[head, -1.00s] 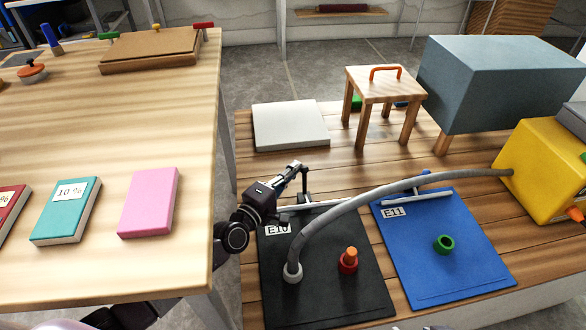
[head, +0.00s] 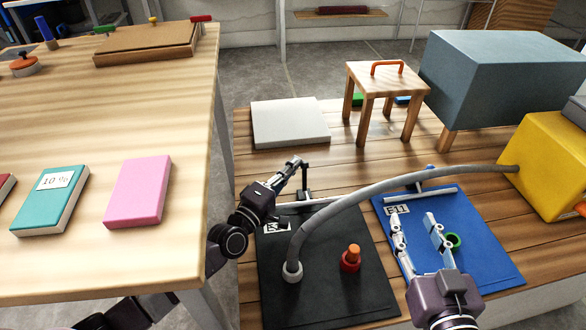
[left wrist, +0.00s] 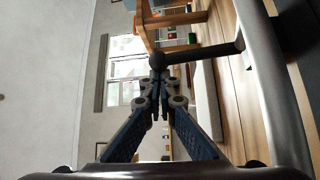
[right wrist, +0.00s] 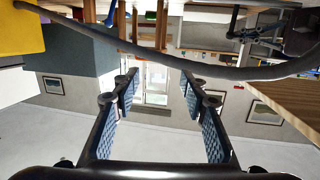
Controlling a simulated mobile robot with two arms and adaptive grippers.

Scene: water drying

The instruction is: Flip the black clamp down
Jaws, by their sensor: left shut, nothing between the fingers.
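The black clamp (head: 305,181) stands with its lever upright at the far edge of the black board labelled E10 (head: 330,275). A pale bar (head: 312,203) lies at its foot. My left gripper (head: 296,162) is shut and empty, with its tips close beside the top of the lever. In the left wrist view the lever's round black knob (left wrist: 157,62) shows right at the fingertips; I cannot tell whether they touch. My right gripper (head: 414,218) is open and empty above the blue board labelled E11 (head: 470,270).
A grey hose (head: 350,205) arches from the yellow box (head: 545,165) to the black board. A red and orange plug (head: 350,258) stands on that board. A green ring (head: 453,240) is on the blue board. A wooden table (head: 120,230) stands to the left.

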